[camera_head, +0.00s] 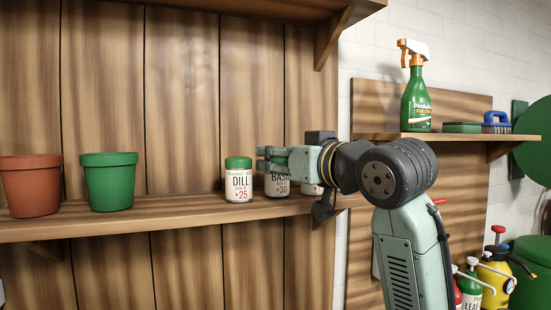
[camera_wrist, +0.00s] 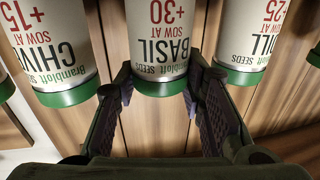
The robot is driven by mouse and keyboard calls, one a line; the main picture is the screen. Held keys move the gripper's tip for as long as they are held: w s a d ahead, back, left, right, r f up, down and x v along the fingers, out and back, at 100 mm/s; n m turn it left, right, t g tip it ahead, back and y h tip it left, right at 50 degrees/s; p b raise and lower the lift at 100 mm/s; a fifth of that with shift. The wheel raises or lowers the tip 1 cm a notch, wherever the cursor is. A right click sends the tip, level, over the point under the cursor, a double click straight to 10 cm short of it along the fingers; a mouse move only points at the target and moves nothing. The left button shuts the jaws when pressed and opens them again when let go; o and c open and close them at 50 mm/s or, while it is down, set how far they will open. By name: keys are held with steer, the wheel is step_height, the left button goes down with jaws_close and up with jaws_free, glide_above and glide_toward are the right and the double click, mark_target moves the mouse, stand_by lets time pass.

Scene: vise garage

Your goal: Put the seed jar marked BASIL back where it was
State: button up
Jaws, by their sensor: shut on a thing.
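The BASIL jar (camera_head: 278,187) is white with a green lid and the number +30. It is upright at the shelf, between the DILL jar (camera_head: 239,180) and another jar (camera_head: 311,189) mostly hidden by my arm. Its base looks level with the shelf top; I cannot tell if it touches. My gripper (camera_head: 272,158) reaches in from the right and is shut on the BASIL jar near its lid. In the wrist view the picture is upside down: BASIL (camera_wrist: 160,40) is between the fingers, with a CHIVES jar (camera_wrist: 52,50) left and DILL right.
The wooden shelf (camera_head: 165,217) also holds a terracotta pot (camera_head: 31,187) and a green pot (camera_head: 108,184). Neighbouring jars stand close beside the fingers. A wooden back wall is behind. A spray bottle (camera_head: 416,100) stands on a higher shelf at right. Shelf between green pot and DILL is clear.

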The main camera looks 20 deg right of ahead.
steer(key=shift+f, duration=0.25)
steer(key=o, duration=0.9)
steer(key=shift+r, duration=0.1)
steer(key=shift+r, duration=0.25)
steer(key=shift+b+v, duration=2.25)
steer(key=shift+v, duration=3.75)
steer(key=shift+f, duration=0.1)
